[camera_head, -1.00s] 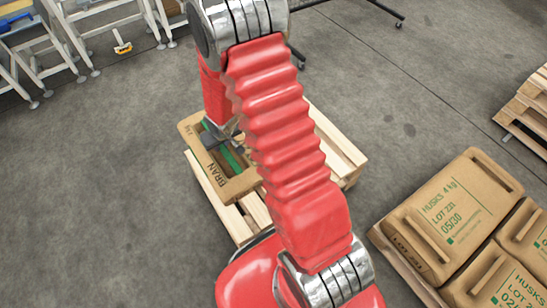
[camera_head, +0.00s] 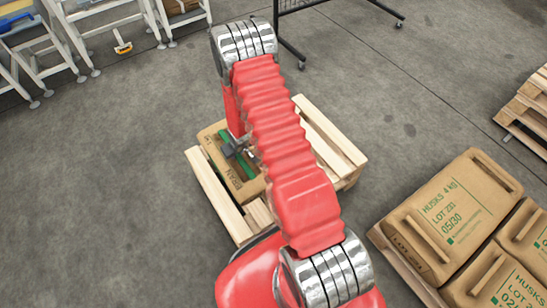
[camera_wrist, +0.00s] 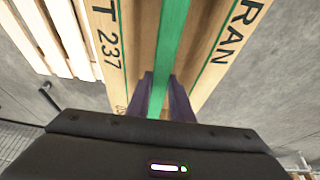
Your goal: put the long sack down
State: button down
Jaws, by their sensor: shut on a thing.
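The long sack (camera_head: 243,183) is brown with a green strip along its middle and the word BRAN. My gripper (camera_head: 237,148) is shut on the sack at the green strip, partly behind my arm. In the wrist view the sack (camera_wrist: 205,38) fills the upper middle, and the dark fingers of my gripper (camera_wrist: 160,80) pinch the green strip. Pale slats show to its left.
Husks sacks (camera_head: 455,205) lie on another pallet at the right. One more pallet (camera_head: 527,108) stands at the right edge. White step frames (camera_head: 85,35) stand at the upper left, and a dark wheeled rack (camera_head: 300,35) behind my arm. The left floor is clear.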

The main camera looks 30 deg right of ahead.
jog(key=s+d+f, duration=0.1)
jog(key=d+f, duration=0.2)
jog(key=f, duration=0.8)
jog(key=shift+s+d+f, duration=0.15)
jog(key=shift+d+f, duration=0.1)
jog(key=shift+f, duration=0.05)
jog(key=shift+f, duration=2.9)
jog(key=shift+f, duration=0.15)
jog(key=shift+f, duration=1.95)
jog(key=c, duration=1.6)
grip_release()
jog(key=shift+s+f, duration=0.15)
jog(key=shift+s, duration=0.05)
jog(key=shift+o, duration=0.2)
